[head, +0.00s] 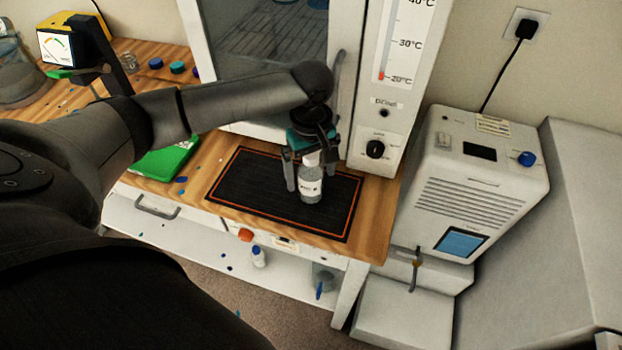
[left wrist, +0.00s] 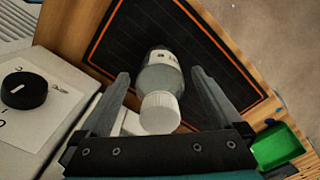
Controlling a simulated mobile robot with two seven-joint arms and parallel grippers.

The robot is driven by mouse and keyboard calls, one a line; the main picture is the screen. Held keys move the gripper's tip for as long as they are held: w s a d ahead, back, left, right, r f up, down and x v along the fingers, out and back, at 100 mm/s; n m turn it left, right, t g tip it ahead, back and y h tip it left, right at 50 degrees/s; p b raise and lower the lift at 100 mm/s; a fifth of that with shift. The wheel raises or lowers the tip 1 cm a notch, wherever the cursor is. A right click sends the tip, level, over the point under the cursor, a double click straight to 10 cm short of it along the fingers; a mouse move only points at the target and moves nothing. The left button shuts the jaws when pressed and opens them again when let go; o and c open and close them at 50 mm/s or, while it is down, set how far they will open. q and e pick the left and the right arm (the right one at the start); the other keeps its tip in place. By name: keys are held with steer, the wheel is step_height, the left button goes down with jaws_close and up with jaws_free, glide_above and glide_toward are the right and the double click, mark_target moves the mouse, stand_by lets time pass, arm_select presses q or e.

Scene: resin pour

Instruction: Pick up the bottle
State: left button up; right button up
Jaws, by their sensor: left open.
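The bottle (head: 310,187) is clear with a white label and stands upright on a black mat with an orange border (head: 257,189). Its white cap and shoulder show in the left wrist view (left wrist: 160,92). My left gripper (head: 309,184) comes down over the bottle from above. Its two fingers are apart, one on each side of the bottle, with gaps showing in the left wrist view (left wrist: 160,82). The gripper hides part of the bottle's top in the head view. My right gripper is not in view.
A white cabinet with a temperature scale and a knob (head: 375,149) stands right behind the mat. A white machine (head: 470,185) stands to the right. A small bottle (head: 258,257) is on a lower shelf.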

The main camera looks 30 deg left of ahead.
arm_select(q)
step_height(320, 180, down, 2)
steer(key=shift+f, duration=0.1)
jaws_close()
stand_by(0.8)
steer(key=shift+r, duration=0.2)
step_height(320, 180, up, 28)
steer(key=p, duration=0.6)
steer(key=shift+p, duration=0.35)
